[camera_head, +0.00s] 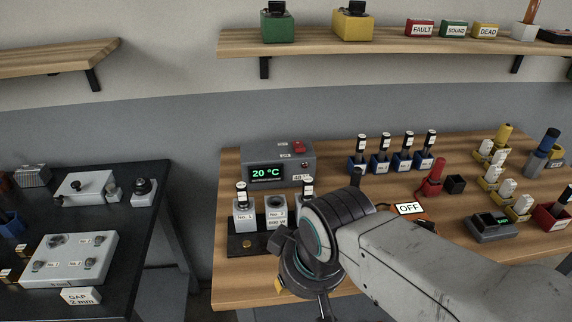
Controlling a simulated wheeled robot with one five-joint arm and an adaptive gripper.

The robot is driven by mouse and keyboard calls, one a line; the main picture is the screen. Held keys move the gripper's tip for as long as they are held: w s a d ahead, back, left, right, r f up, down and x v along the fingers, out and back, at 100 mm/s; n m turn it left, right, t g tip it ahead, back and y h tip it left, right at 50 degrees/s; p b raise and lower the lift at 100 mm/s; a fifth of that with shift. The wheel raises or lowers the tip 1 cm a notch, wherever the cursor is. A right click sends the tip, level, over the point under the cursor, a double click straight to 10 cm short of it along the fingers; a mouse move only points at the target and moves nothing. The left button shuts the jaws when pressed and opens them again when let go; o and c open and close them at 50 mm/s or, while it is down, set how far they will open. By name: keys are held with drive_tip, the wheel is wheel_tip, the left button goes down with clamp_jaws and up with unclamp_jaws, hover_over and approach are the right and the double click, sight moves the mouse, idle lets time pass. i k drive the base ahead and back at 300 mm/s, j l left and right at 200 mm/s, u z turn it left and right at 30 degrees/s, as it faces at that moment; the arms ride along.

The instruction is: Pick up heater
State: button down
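No single thing is clearly marked as the heater. Several dark upright cartridges with white labels (382,145) stand in blue holders (381,166) at the back of the wooden bench. Similar cartridges stand in the grey block No. 1 (244,216) and in a block on the right (300,214), partly hidden by my arm. The middle block No. 2 (276,211) shows an open dark hole on top.
A grey controller (279,165) reading 20 °C stands behind the blocks. A dark table (130,240) stands left, across a gap. Shelves hang above.

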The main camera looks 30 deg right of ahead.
sight(430, 138)
drive_tip(key=l+z, duration=0.15)
drive_tip(key=z, duration=1.5)
